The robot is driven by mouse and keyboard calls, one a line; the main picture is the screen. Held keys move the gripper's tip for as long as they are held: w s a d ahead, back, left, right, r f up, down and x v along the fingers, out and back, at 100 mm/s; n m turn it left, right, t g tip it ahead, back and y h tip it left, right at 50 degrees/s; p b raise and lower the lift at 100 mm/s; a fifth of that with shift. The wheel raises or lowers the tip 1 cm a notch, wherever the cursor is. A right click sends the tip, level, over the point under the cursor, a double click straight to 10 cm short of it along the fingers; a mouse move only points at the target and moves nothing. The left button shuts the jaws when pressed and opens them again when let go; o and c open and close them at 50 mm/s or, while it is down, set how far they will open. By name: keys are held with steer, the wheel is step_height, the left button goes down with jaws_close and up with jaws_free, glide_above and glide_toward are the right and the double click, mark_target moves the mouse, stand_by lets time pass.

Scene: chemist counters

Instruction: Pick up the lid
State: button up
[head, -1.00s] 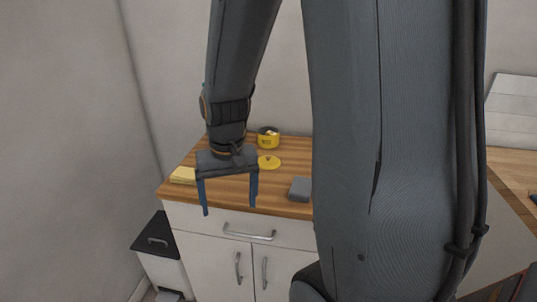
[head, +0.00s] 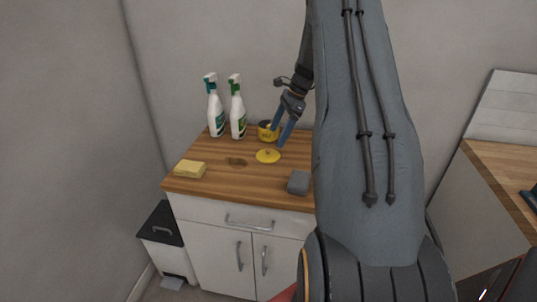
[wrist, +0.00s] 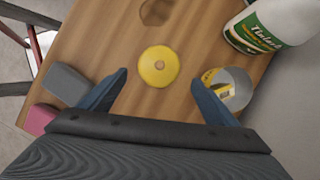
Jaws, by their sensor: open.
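The lid (head: 268,156) is a flat yellow disc with a small knob, lying on the wooden counter top. In the wrist view the lid (wrist: 159,66) lies ahead of my gripper (wrist: 164,92), roughly between the lines of its two blue fingers and just beyond the tips. My gripper (head: 281,137) is open and empty. In the head view its fingers point down above the counter, near the lid and in front of the yellow pot. The yellow pot (head: 264,132) stands behind the lid, partly hidden by a finger. In the wrist view the open pot (wrist: 239,91) is beside the right finger.
Two spray bottles (head: 215,115) (head: 238,114) stand at the back left. A yellow sponge (head: 190,169) lies at the front left and a grey block (head: 299,182) at the front right. A brown stain (head: 237,162) marks the counter. A pink block (wrist: 40,118) shows in the wrist view.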

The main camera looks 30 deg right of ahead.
mark_target(268, 153)
steer(key=shift+p+x, duration=1.8)
steer(key=shift+x, duration=1.9)
steer(key=shift+s+a, duration=0.1)
steer(key=c, duration=1.4)
steer(key=shift+f, duration=0.1)
